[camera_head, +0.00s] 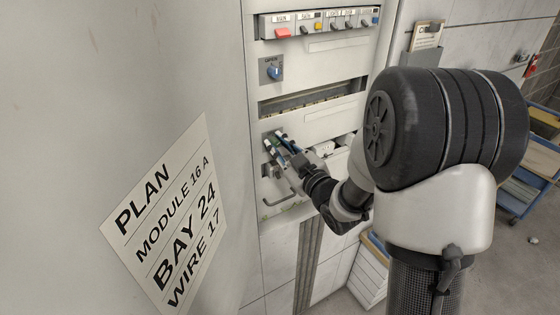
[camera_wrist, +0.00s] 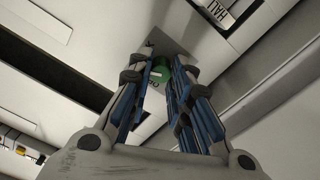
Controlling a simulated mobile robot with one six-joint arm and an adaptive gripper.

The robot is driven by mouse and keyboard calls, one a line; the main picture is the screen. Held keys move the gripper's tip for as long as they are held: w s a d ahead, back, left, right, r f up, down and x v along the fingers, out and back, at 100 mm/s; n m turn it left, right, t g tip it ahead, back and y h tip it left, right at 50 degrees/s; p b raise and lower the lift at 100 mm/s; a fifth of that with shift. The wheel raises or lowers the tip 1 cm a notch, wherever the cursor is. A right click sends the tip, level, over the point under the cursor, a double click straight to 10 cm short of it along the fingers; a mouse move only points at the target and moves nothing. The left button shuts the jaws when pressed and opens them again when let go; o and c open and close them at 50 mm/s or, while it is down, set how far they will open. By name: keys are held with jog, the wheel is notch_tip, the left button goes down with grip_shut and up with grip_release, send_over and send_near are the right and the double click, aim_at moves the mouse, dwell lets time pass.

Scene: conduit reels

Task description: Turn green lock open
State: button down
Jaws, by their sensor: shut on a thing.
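The green lock (camera_wrist: 161,67) is a small green cylinder on a square plate on the cabinet front, seen in the wrist view. My gripper (camera_wrist: 159,78) has its two blue-padded fingers on either side of the lock and is shut on it. In the head view my gripper (camera_head: 279,142) reaches the cabinet front from the right. There its fingers mostly hide the lock, and I cannot tell which way it is turned.
Above is a blue knob (camera_head: 274,72) on a small plate. A row of coloured switches (camera_head: 325,23) runs along the top. An open slot (camera_head: 312,98) lies between. A metal handle (camera_head: 280,199) sticks out below my gripper. A plan sheet (camera_head: 170,218) hangs at left.

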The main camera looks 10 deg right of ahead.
jog(key=n+b, duration=0.2)
jog(key=b, duration=0.1)
jog(key=n+b, duration=0.1)
jog(key=b, duration=0.2)
jog(key=shift+f+n, duration=0.3)
jog(key=shift+n, duration=0.1)
jog(key=n+b, duration=0.3)
jog(key=b, duration=0.2)
jog(key=shift+n, duration=0.3)
jog(key=n+b, duration=0.2)
jog(key=shift+a+r+n, duration=0.1)
jog(key=shift+r+n, duration=0.05)
jog(key=shift+n, duration=0.15)
jog(key=shift+r+n+b, duration=0.1)
jog(key=shift+n+b, duration=0.35)
jog(key=shift+n, duration=0.95)
jog(key=c, duration=1.5)
grip_release()
jog(key=shift+o, duration=0.2)
